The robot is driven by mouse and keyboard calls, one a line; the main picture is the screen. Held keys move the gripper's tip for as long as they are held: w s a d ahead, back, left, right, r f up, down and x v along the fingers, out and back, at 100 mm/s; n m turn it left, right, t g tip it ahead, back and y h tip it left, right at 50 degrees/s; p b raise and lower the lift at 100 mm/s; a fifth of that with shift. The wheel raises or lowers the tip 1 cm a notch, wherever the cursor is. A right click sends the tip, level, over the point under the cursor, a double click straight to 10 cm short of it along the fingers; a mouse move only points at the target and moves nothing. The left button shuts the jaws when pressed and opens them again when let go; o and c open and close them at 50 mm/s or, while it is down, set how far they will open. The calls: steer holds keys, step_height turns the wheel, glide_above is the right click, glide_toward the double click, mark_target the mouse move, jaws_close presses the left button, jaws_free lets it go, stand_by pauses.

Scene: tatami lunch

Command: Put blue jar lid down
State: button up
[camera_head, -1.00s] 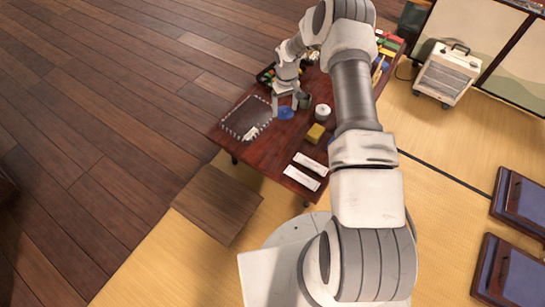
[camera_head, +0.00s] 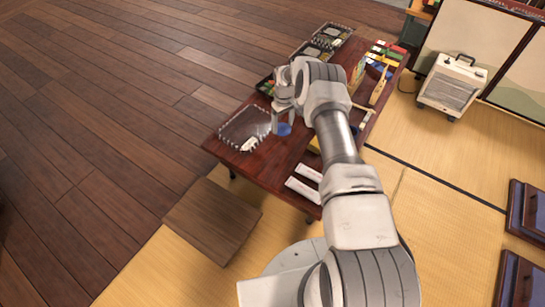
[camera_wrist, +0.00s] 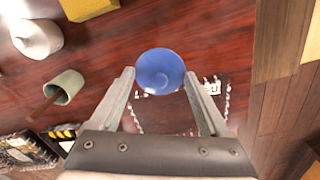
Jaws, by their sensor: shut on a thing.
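The blue jar lid (camera_head: 284,129) is a small round disc over the dark red table (camera_head: 222,152), just right of the dashed-edge mat. My gripper (camera_head: 280,118) is shut on the lid. I cannot tell whether the lid touches the tabletop. The arm hides part of the table in the head view.
A white round pot (camera_wrist: 37,38), a tipped-looking green cup (camera_wrist: 66,87) with a brown stick and a yellow block (camera_wrist: 88,6) are left of the lid in the wrist view. Two white strips (camera_head: 302,190) lie at the near edge. Bento trays (camera_head: 330,38) stand at the back.

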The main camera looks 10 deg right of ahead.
glide_above(273, 161)
step_height(273, 161, down, 6)
steer(key=shift+a+r+b, duration=0.1)
steer(key=shift+r+b, duration=0.1)
steer(key=shift+b, duration=0.2)
step_height(273, 161, down, 4)
steer(key=shift+b, duration=0.85)
steer(key=o, duration=1.2)
steer(key=shift+r, duration=0.1)
steer(key=shift+c, duration=0.2)
step_height(273, 161, up, 32)
steer(key=t+p, duration=0.1)
steer(key=p, duration=0.3)
steer(key=s+r+m+t, duration=0.1)
steer(key=s+r, duration=0.3)
steer(key=r, duration=0.4)
steer(key=s+r+m+t, duration=0.1)
steer(key=s+r, duration=0.3)
steer(key=r, duration=0.4)
steer(key=s+r+m+t, duration=0.1)
steer(key=s+r, duration=0.8)
steer(key=s, duration=0.3)
steer(key=s+r+m+t, duration=0.1)
steer(key=s, duration=1.3)
steer(key=shift+s+m+t, duration=0.15)
steer(key=shift+m+t, duration=0.15)
